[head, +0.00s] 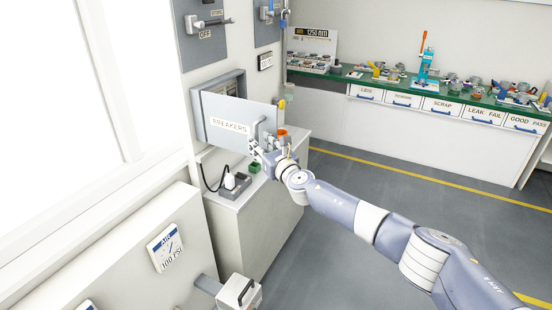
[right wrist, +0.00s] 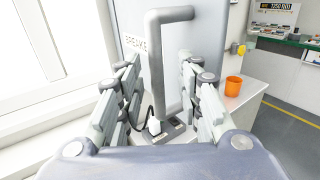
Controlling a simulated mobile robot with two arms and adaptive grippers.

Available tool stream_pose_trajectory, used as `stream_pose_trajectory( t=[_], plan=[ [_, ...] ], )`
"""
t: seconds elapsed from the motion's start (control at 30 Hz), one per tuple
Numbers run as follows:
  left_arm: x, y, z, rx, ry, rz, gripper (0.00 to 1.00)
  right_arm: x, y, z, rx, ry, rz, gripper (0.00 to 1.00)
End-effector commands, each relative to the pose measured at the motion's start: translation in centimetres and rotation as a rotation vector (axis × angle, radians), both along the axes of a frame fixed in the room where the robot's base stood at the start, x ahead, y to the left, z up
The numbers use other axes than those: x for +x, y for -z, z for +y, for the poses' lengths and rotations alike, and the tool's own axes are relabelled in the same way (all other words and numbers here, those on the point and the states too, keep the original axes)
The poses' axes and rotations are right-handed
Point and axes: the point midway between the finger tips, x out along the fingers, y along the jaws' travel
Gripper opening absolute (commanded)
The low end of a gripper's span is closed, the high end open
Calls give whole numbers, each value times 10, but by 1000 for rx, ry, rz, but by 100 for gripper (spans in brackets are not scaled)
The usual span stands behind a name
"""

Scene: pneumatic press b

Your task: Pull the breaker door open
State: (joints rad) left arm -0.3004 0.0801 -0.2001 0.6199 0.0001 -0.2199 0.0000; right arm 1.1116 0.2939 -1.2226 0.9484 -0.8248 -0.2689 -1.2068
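The breaker door (head: 222,117) is a grey panel labelled BREAKERS on the wall box. It stands partly open, angled out from the box (head: 228,86), whose inside shows above it. Its grey bar handle (head: 258,127) is near the door's right edge. In the right wrist view the handle (right wrist: 160,65) rises between the two fingers of my right gripper (right wrist: 160,88). The fingers are apart, with a gap on each side of the bar. In the head view my right gripper (head: 264,149) is at the handle's lower end. My left gripper is not in view.
A white cabinet (head: 262,215) stands below the door, with a plugged socket (head: 235,184) and an orange cup (right wrist: 233,86) on top. A switch panel (head: 205,30) is on the wall above. A green-topped bench (head: 345,76) stands at the back. The floor between is clear.

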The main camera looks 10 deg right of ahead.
Motion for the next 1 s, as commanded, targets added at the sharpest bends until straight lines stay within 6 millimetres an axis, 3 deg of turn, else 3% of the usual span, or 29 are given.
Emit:
stream_pose_trajectory(
  t=[0.6,1.0],
  plan=[
    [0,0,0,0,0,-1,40,-74,1,-29,2,2,1,33],
    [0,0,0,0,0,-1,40,-87,-1,-35,2,3,0,33]
  ],
)
